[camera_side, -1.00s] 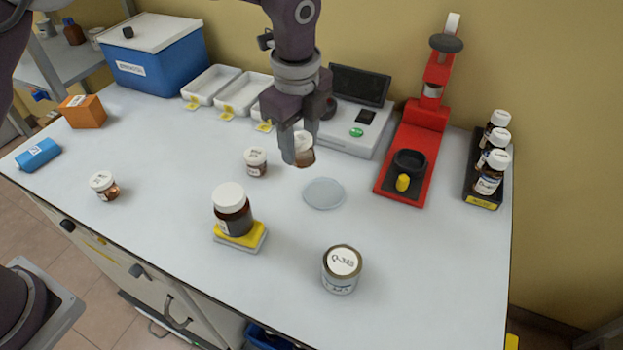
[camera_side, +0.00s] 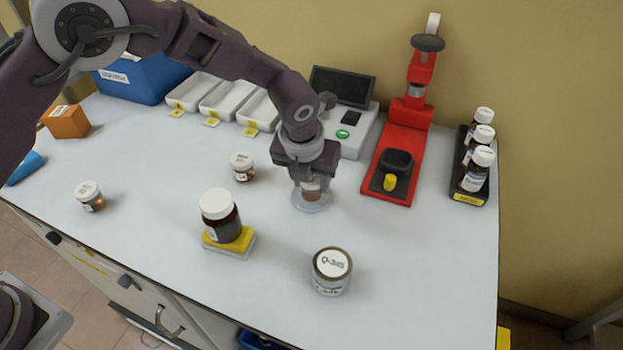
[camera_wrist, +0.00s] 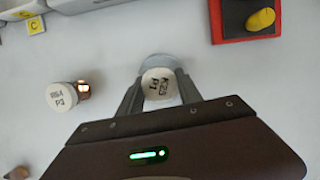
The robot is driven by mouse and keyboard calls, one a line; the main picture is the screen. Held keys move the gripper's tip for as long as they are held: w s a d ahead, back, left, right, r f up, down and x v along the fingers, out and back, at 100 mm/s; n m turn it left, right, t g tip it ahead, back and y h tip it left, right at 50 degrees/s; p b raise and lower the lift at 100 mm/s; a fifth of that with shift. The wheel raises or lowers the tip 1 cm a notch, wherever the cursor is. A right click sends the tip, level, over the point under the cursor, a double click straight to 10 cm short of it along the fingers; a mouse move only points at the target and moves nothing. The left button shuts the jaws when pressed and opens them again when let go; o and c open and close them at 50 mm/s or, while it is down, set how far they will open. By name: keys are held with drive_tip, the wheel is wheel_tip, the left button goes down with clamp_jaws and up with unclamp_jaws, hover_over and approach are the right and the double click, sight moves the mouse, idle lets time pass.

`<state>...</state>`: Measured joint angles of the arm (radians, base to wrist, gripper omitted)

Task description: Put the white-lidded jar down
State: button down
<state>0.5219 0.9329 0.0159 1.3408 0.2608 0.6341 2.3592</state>
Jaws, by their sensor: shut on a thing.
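My gripper (camera_side: 311,190) is shut on a small white-lidded jar (camera_side: 311,187) with brownish contents. The jar is upright over the round pale disc (camera_side: 313,206) on the bench. Whether its base touches the disc is hard to tell. In the wrist view the fingers (camera_wrist: 160,95) hold the jar on both sides, and its white lid (camera_wrist: 158,85) shows dark lettering. The disc's far edge (camera_wrist: 159,60) shows beyond the lid.
Similar small jars stand to the left (camera_side: 243,167) and far left (camera_side: 89,196). A large brown jar (camera_side: 221,218) sits on a yellow-topped block. A tin (camera_side: 331,271) stands in front. A red press (camera_side: 402,150) and bottle rack (camera_side: 471,188) are right.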

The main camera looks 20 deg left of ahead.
drive_tip(key=shift+f, duration=0.1)
drive_tip(key=c, duration=0.8)
unclamp_jaws()
drive_tip(key=shift+f, duration=0.1)
drive_tip(key=s+a+r+n, duration=0.3)
drive_tip(key=r, duration=0.7)
drive_tip(key=s+a+r+n, duration=0.4)
drive_tip(key=r, duration=0.5)
drive_tip(key=s+a+r+n+t, duration=0.1)
drive_tip(key=s+a+r+n, duration=0.6)
drive_tip(key=s+a+n, duration=0.4)
drive_tip(key=s+n, duration=0.4)
drive_tip(key=n, duration=0.1)
drive_tip(key=s+a+f+n, duration=0.1)
drive_tip(key=s+a+n, duration=0.1)
drive_tip(key=s+n, duration=0.3)
drive_tip(key=s+a+f+n+t, duration=0.1)
drive_tip(key=s+a+n, duration=0.1)
drive_tip(key=s+n, duration=0.3)
drive_tip(key=shift+s+a+f+n, duration=0.1)
drive_tip(key=shift+a+f+n, duration=0.1)
drive_tip(key=shift+n, duration=0.9)
